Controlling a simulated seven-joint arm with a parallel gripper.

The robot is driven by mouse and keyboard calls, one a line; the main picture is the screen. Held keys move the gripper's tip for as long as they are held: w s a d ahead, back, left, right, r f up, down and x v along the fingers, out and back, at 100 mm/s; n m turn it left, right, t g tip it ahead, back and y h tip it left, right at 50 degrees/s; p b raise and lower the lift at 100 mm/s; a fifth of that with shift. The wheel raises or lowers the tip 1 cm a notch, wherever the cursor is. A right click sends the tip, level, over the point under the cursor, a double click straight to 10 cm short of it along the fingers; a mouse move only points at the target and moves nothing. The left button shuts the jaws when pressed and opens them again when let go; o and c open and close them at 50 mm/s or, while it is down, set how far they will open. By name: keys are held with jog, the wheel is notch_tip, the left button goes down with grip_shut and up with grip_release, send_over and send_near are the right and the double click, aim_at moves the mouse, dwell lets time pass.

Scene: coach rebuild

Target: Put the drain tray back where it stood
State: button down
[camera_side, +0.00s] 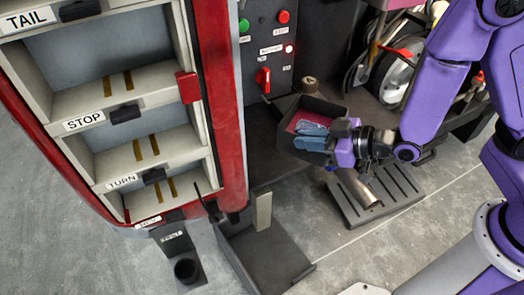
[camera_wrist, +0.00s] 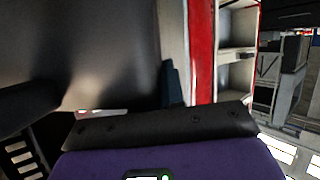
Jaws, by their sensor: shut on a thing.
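A dark open-topped tray (camera_side: 334,109), which looks like the drain tray, is near the middle of the side view. It has a pink inside and blue cloth-like pieces (camera_side: 312,128) in it. My gripper (camera_side: 340,143) is at its near right side, shut on the tray's edge as far as I can see; the fingertips are partly hidden. The tray seems to be above the floor, but I cannot tell whether it touches anything below. In the wrist view a large dark surface (camera_wrist: 90,50) fills the left, behind the black finger part.
A slatted dark platform (camera_side: 395,187) lies on the floor below my gripper, with a metal cylinder (camera_side: 357,190) over it. A flat dark plate (camera_side: 270,262) with an upright post lies front centre. The red-edged cabinet with labelled shelves (camera_side: 125,122) stands left.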

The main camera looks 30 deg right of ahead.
jog(key=s+a+n+g+y, duration=0.1)
jog(key=s+a+n, duration=0.1)
jog(key=s+a, duration=0.3)
jog(key=shift+f, duration=5.2)
jog(key=w, duration=2)
jog(key=shift+s+f, duration=0.1)
jog(key=shift+f, duration=3.1)
jog(key=shift+w+f, duration=0.25)
jog(key=shift+f, duration=0.1)
jog(key=c, duration=1.2)
grip_release()
jog(key=shift+s+f, duration=0.1)
jog(key=shift+f, duration=0.05)
jog(key=shift+c, duration=0.2)
